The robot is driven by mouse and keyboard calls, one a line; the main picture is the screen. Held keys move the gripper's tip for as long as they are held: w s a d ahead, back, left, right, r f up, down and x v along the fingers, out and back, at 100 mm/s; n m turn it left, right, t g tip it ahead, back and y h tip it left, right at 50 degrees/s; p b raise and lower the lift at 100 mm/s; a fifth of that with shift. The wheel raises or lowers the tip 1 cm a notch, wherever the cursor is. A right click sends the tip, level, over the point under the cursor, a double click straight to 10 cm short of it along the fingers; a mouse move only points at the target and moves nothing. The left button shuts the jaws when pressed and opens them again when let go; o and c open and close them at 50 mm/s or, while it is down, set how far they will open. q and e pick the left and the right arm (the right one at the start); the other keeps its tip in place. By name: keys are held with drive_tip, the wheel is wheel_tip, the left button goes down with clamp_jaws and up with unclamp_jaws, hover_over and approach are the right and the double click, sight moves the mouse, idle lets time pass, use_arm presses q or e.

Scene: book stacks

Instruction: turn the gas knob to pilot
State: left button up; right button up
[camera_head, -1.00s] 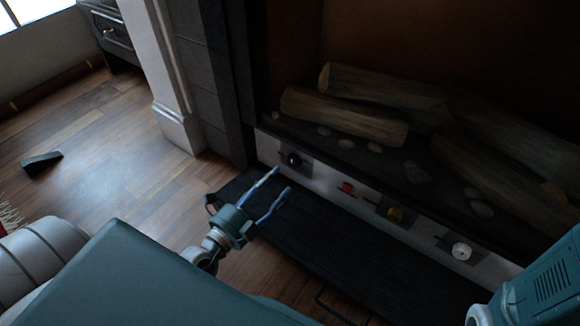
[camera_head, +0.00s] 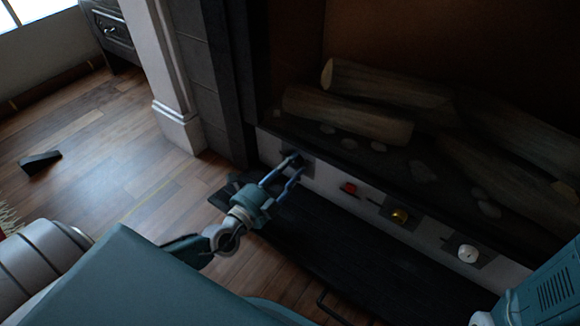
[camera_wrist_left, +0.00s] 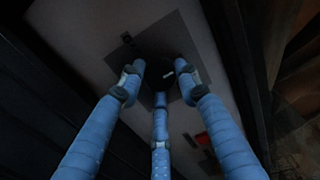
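The fireplace's pale control strip (camera_head: 326,183) carries a dark knob on a grey plate (camera_head: 309,166) at its left end. My left gripper (camera_head: 294,165) has its fingertips at this knob, largely hiding it in the head view. In the left wrist view, the black knob (camera_wrist_left: 170,68) with a small white mark sits on its grey plate (camera_wrist_left: 188,32). The three blue fingers of the left gripper (camera_wrist_left: 159,82) are spread around it. I cannot tell whether they touch it. My right gripper is out of view.
Further right on the strip are a red control (camera_head: 349,189), a brass-coloured knob (camera_head: 399,216) and a white knob (camera_head: 467,252). Logs (camera_head: 350,116) lie in the firebox above. A dark hearth slab (camera_head: 300,237) lies below. Open wooden floor (camera_head: 100,135) is on the left.

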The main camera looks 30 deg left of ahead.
use_arm(q)
drive_tip(key=shift+f+m, duration=0.1)
drive_tip(key=shift+m, duration=0.3)
drive_tip(key=m, duration=0.6)
drive_tip(key=shift+m, duration=0.3)
drive_tip(key=m, duration=0.6)
drive_tip(key=shift+p, duration=0.3)
drive_tip(key=shift+m, duration=0.3)
drive_tip(key=o, duration=1.1)
drive_tip(key=s, duration=0.4)
drive_tip(key=s+a, duration=0.1)
drive_tip(key=s, duration=0.7)
drive_tip(key=shift+a, duration=0.35)
